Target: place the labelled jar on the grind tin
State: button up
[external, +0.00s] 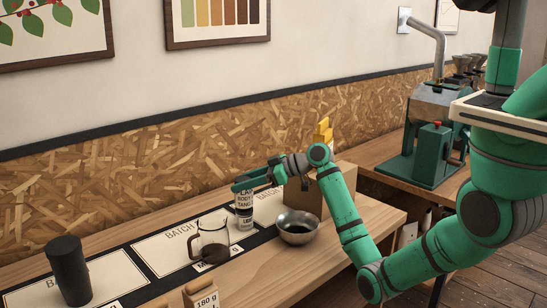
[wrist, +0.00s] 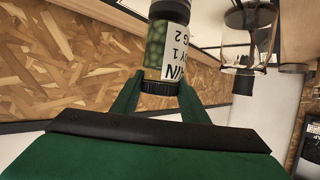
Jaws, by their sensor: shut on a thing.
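The labelled jar (wrist: 157,45) is clear, with green beans inside, a black lid and a white printed label. My gripper (wrist: 158,92) is shut on it at the lid end in the wrist view. In the external view my gripper (external: 240,184) points left, and the jar's white label (external: 243,199) shows just below it. The jar looks upright. Directly under it is a light piece with dark print (external: 244,222), probably the grind tin. I cannot tell whether the jar touches it. Most of the tin is hidden.
A metal bowl (external: 297,227) and a brown box (external: 308,198) stand right of the jar. A glass carafe (external: 212,240) stands to the left, also in the wrist view (wrist: 247,45). A black cup (external: 68,270) and a small brown bag (external: 202,291) are further left and in front.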

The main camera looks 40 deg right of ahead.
jog(key=shift+f, duration=0.2)
jog(key=shift+f, duration=0.15)
jog(key=o, duration=1.2)
jog(key=shift+s+d+r, duration=0.15)
jog(key=shift+d+r, duration=0.05)
jog(key=shift+r, duration=0.05)
jog(key=v, duration=1.1)
jog(key=shift+s+d+r, duration=0.1)
jog(key=shift+s+d, duration=0.05)
jog(key=shift+s, duration=0.1)
